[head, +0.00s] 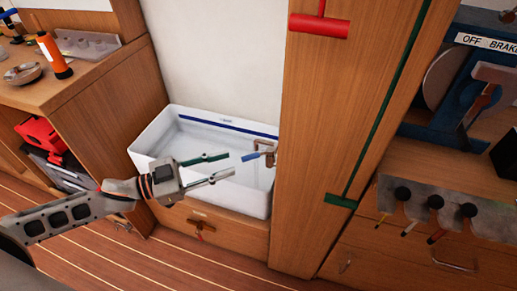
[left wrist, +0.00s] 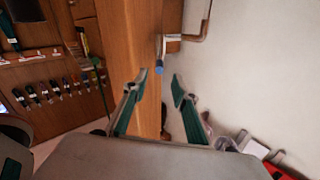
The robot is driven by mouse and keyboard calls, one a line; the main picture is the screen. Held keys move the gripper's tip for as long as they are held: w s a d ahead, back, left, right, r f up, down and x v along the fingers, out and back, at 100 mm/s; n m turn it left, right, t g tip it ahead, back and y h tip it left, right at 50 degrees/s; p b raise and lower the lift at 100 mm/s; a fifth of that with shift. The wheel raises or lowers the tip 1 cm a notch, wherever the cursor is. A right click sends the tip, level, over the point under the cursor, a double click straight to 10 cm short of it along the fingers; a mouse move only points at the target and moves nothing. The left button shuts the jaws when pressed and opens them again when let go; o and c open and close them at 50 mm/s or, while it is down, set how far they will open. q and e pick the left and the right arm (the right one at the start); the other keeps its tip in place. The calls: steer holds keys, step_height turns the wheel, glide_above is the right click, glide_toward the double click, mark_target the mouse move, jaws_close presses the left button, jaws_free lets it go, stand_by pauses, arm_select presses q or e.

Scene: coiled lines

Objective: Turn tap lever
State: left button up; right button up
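The tap has a blue lever (head: 250,156) and a copper-coloured pipe body (head: 266,148), mounted at the wooden panel beside the white basin. My left gripper (head: 230,163) is open and empty over the basin, its fingertips just left of the lever's blue end. In the left wrist view the blue lever end (left wrist: 159,69) appears between the open fingertips of the gripper (left wrist: 159,79), seemingly just beyond them. The copper pipe (left wrist: 192,36) shows above it. I cannot tell whether either finger touches the lever. My right gripper is in neither view.
The white basin (head: 150,136) lies under my left gripper. A tall wooden panel (head: 310,110) stands close right of the tap, with a red T-shaped handle (head: 319,25). An orange torch (head: 54,56) stands on the left counter. A blue winch-like machine (head: 445,95) stands at right.

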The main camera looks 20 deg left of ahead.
mark_target(249, 157)
arm_select(q)
steer(key=shift+b+x, duration=0.35)
steer(key=shift+x, duration=3.35)
jaws_close()
